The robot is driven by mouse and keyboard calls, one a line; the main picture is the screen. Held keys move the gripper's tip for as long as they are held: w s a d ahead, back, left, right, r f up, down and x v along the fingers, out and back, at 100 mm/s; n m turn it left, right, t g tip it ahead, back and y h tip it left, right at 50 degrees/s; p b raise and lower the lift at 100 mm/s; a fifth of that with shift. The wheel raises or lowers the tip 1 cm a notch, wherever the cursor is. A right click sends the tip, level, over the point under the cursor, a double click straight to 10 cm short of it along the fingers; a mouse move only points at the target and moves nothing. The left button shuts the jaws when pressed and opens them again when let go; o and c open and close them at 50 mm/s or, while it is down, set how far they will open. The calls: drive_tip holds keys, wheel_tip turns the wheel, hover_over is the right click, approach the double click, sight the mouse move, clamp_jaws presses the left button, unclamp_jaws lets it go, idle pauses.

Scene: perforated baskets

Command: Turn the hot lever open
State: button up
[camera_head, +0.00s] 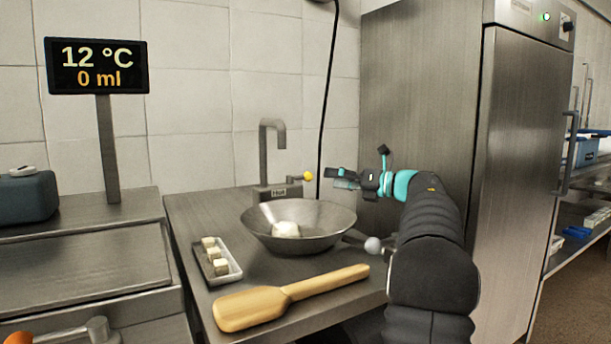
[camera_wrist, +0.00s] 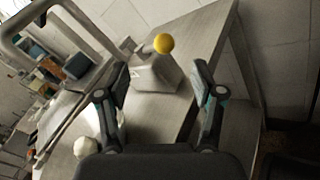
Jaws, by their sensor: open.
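The hot lever (camera_head: 301,177) is a short arm with a yellow ball end on the right side of the tap base, above a plate marked "Hot". The grey tap (camera_head: 265,150) stands behind a metal bowl (camera_head: 262,239). My gripper (camera_head: 340,178) is open and empty, just right of the yellow ball and apart from it. In the wrist view the yellow ball (camera_wrist: 163,43) lies ahead of my gripper (camera_wrist: 160,88), beyond the two spread fingertips and roughly between them. The tap base (camera_wrist: 153,73) shows below the ball.
The bowl holds a white lump (camera_head: 286,229). A small tray of white cubes (camera_head: 233,273) and a wooden paddle (camera_head: 290,297) lie on the counter in front. A display (camera_head: 97,66) reads 12 °C and 0 ml. A steel cabinet (camera_head: 420,110) stands at right, and a black cable hangs behind.

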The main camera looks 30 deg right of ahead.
sight(312, 177)
drive_tip(key=p+x, duration=0.1)
drive_tip(key=x, duration=0.7)
drive_tip(key=shift+w+a, duration=0.2)
drive_tip(key=shift+w, duration=0.15)
clamp_jaws()
drive_tip(key=shift+f, duration=0.1)
